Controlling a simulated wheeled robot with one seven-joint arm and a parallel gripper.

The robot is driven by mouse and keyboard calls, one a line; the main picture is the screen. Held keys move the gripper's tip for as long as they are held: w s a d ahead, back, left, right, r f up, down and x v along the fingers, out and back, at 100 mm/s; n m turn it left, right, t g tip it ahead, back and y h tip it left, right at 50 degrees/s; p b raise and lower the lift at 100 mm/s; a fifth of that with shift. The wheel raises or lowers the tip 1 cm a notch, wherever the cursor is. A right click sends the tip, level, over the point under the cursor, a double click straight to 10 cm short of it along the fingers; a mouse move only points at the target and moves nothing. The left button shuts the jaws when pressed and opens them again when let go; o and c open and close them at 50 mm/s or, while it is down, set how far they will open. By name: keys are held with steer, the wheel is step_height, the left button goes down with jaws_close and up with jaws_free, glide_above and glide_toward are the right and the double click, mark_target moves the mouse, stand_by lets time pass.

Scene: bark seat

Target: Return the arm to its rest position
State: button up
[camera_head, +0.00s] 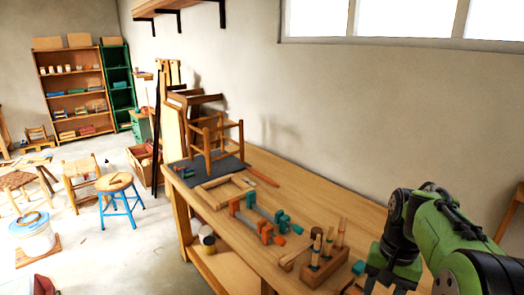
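My green arm (452,228) with dark joints reaches in from the lower right over the near right part of the wooden workbench (300,192). My gripper (384,284) is at the bottom of the view, dark and pointing down near the bench's right end. Its fingertips are small and partly cut off by the frame edge, so I cannot tell if they are open or hold anything.
A wooden tool block (324,266) stands just left of my gripper. Teal and orange clamps (268,222) and a wooden chair frame (213,140) on a dark mat (181,170) lie farther along. Stools (115,183) stand on the floor at left. A wall is behind the bench.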

steer(key=s+a+r+n+t, duration=0.2)
steer(key=s+a+n+t, duration=0.1)
steer(key=s+a, duration=0.3)
steer(key=s+a+r+n+t+h, duration=0.1)
steer(key=s+a+r+n+t, duration=0.1)
steer(key=s+a, duration=0.4)
steer(key=s+n+t, duration=0.1)
steer(key=s, duration=0.2)
steer(key=shift+s+a+n+t, duration=0.25)
steer(key=shift+a+n+t, duration=0.05)
steer(key=shift+a+n, duration=0.1)
